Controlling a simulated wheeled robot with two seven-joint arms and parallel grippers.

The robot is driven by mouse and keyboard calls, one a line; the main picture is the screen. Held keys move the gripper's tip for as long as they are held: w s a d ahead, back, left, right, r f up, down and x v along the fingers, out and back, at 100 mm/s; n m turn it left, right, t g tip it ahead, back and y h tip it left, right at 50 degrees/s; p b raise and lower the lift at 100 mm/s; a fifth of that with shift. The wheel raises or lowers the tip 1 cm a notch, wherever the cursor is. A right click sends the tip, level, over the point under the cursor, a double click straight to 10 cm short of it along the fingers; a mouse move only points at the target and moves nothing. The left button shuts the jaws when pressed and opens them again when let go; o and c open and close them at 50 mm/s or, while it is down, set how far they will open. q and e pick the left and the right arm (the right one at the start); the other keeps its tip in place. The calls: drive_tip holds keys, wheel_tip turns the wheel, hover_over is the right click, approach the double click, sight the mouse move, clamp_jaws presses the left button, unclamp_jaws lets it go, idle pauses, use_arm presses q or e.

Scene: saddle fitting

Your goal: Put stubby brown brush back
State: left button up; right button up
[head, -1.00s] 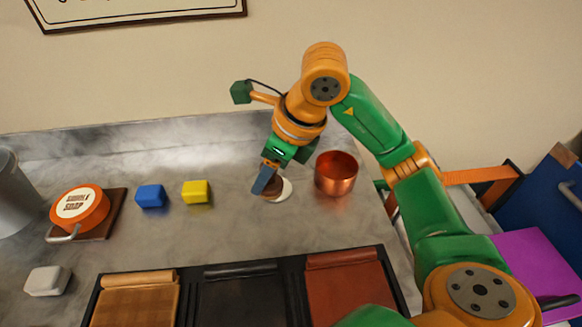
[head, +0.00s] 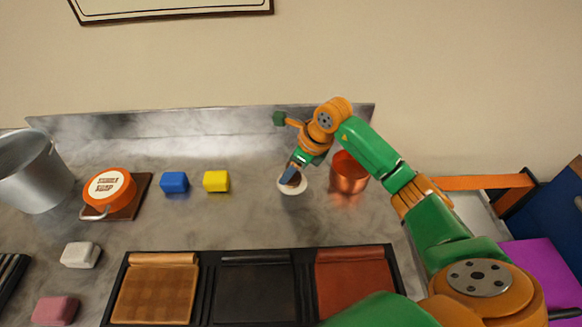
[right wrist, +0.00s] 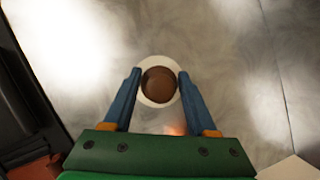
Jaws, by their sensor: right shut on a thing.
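The stubby brown brush (right wrist: 159,84) shows as a round brown top between the two blue fingers of my right gripper (right wrist: 157,82) in the right wrist view. My right gripper is shut on it. A white disc (right wrist: 150,100) lies under and around the brush, and its rim shows past the brush's edge. In the head view my right gripper (head: 291,178) is over the white disc (head: 292,189), left of the copper cup, and its fingers mostly hide the brush. I cannot tell whether the brush touches the disc. My left gripper is not in view.
The copper cup (head: 348,174) stands close to the right of the disc. Yellow (head: 216,181) and blue (head: 174,182) blocks, an orange soap tin (head: 109,190) and a metal bucket (head: 35,172) stand left. A black tray (head: 205,288) with leather panels lies in front.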

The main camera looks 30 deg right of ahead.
drive_tip(key=o, duration=1.3)
drive_tip(key=shift+r, duration=0.1)
drive_tip(key=shift+r, duration=0.4)
drive_tip(key=v, duration=1.1)
drive_tip(key=shift+s+b, duration=0.15)
drive_tip(key=shift+b, duration=0.15)
drive_tip(key=shift+d+r, duration=0.15)
